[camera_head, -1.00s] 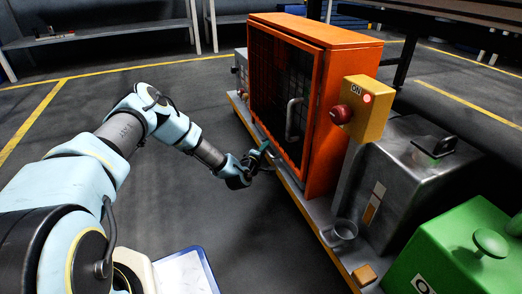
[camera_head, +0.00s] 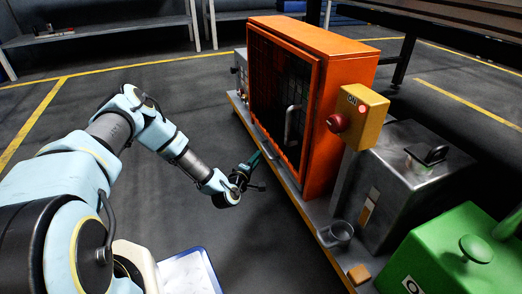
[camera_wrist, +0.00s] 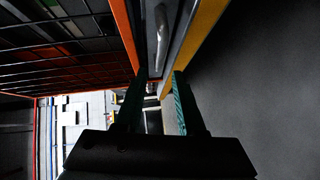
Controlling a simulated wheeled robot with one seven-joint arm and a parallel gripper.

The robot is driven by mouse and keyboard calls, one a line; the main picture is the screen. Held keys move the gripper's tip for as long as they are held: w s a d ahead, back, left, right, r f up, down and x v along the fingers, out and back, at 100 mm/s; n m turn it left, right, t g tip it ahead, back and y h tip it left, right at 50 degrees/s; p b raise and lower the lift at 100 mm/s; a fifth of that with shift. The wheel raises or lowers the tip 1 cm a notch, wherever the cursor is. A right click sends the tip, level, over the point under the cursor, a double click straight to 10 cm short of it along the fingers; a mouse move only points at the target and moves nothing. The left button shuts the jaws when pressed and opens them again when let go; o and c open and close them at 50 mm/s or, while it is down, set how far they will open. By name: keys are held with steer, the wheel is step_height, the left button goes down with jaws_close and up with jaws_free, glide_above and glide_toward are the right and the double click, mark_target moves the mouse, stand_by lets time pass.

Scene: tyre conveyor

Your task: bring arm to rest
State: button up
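My arm reaches from the left of the head view, bent at the elbow, out over the floor. My gripper (camera_head: 250,165) is in front of the platform's near edge, beside the orange cabinet (camera_head: 333,110), and looks apart from it. In the wrist view two green-padded fingers (camera_wrist: 153,105) stand apart with a gap between them, and nothing is held. The cabinet's metal handle (camera_wrist: 161,38) shows beyond the fingertips in the wrist view. The cabinet's mesh door looks closed in the head view.
A yellow box (camera_head: 361,115) with a red button is on the cabinet's right. A grey metal box (camera_head: 400,175), a green box (camera_head: 450,245) and a grey cup (camera_head: 338,234) stand on the platform. A blue-edged white tray (camera_head: 187,273) is below my arm. Grey floor lies open behind the arm.

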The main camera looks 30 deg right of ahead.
steer(key=shift+v, duration=1.1)
steer(key=shift+w, duration=0.1)
steer(key=w+a+r+m+g+y+p, duration=0.2)
steer(key=a+r+m+g+y, duration=0.15)
steer(key=a+r, duration=0.6)
steer(key=w+a+r+m+g+y+p, duration=0.25)
steer(key=a+r+m+y, duration=0.25)
steer(key=a+r, duration=0.5)
steer(key=s+a+r+n+g+y+p, duration=0.1)
steer(key=s+a+r+g+y+p, duration=0.25)
steer(key=s+a+r, duration=1.6)
step_height(320, 180, up, 36)
steer(key=w+a+p, duration=0.1)
steer(key=p, duration=3.7)
steer(key=shift+w+t+y, duration=0.2)
steer(key=shift+t+y, duration=0.1)
steer(key=shift+t, duration=0.05)
